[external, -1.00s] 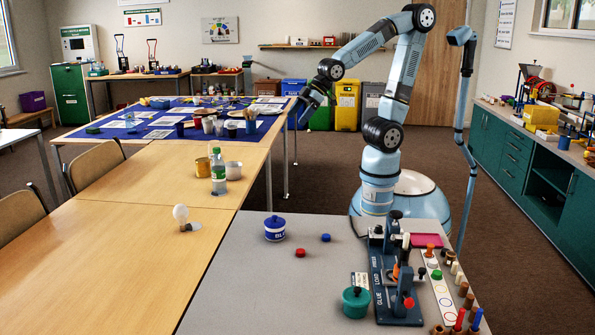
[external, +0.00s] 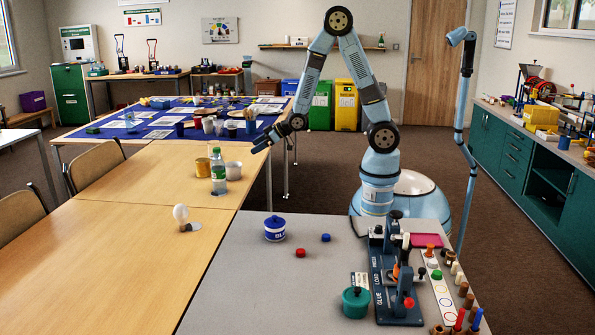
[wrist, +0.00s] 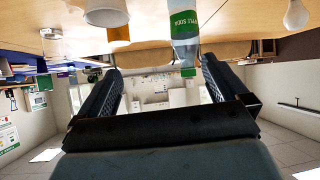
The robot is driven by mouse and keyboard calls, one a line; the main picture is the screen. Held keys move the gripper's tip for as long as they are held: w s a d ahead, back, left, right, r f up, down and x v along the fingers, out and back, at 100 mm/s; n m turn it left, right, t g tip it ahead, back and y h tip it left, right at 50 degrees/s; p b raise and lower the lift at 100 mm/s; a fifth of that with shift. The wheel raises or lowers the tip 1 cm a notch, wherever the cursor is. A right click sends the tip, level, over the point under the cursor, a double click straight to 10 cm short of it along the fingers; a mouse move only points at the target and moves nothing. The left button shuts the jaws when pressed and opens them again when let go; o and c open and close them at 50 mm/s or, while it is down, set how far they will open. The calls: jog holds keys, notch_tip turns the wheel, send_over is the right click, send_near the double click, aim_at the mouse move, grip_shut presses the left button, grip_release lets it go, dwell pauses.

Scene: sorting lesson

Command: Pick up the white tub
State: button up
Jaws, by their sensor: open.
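The white tub (external: 234,171) stands on the wooden table, just right of a green-labelled bottle. In the wrist view, which is upside down, the white tub (wrist: 106,10) is at the top edge, left of centre and partly cut off. My gripper (external: 260,146) is above and to the right of the tub in the external view, apart from it. In the wrist view my gripper (wrist: 160,82) has its two fingers spread with nothing between them.
A light bulb (external: 181,214) is nearer the front. A blue-topped table (external: 160,133) with several cups is behind.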

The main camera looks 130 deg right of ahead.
aim_at(237, 164)
jog(key=s+d+f+m+h, duration=0.2)
jog(key=s+d+f, duration=0.4)
jog(key=f, duration=0.1)
jog(key=x, duration=1.4)
jog(key=c, duration=0.7)
jog(key=shift+r, duration=0.1)
jog(key=shift+r, duration=4.85)
